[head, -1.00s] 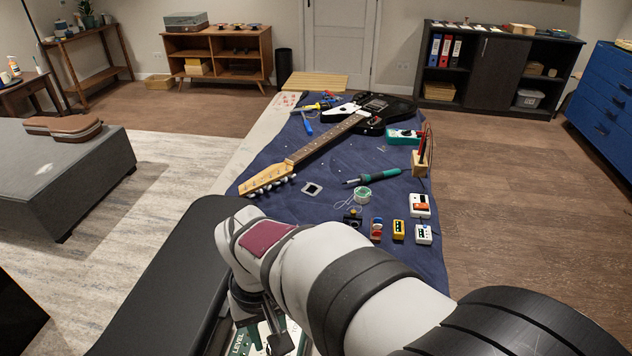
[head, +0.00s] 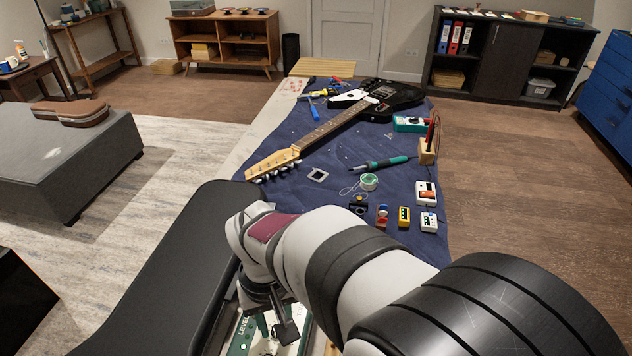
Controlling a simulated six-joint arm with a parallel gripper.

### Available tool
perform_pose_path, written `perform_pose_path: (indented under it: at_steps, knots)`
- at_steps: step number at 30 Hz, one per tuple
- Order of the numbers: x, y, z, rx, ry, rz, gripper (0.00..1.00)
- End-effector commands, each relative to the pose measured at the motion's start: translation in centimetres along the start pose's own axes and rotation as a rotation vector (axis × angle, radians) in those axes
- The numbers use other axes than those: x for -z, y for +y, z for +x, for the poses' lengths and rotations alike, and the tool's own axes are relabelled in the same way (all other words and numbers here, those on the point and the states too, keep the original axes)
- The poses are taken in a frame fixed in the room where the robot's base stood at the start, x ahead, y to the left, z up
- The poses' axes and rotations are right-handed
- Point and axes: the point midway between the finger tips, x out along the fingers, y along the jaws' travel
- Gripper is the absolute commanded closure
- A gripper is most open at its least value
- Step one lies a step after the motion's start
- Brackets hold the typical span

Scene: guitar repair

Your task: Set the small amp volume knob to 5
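I cannot make out the small amp or its volume knob for sure in the head view. My gripper (head: 276,322) points down at the lower middle, largely hidden under my own pale wrist. Only dark parts of it show, so I cannot tell whether it is open or shut. It is over or in front of a green and white panel (head: 241,336) with "LEVEL" printed on it. Most of that panel is hidden by the arm and cut off by the picture's lower edge. I see no contact between gripper and panel.
A black guitar (head: 385,97) lies on the blue cloth (head: 310,215). A long black case (head: 165,285) lies left of the arm.

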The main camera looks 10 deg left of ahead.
Motion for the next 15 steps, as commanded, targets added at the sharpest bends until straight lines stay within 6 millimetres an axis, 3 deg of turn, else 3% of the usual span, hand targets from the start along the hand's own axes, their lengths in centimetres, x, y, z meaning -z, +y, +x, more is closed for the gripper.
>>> perform_pose_path:
  at_steps: [15]
  knots:
    - [-0.02, 0.01, 0.5, 0.0, 0.0, 0.0, 0.66]
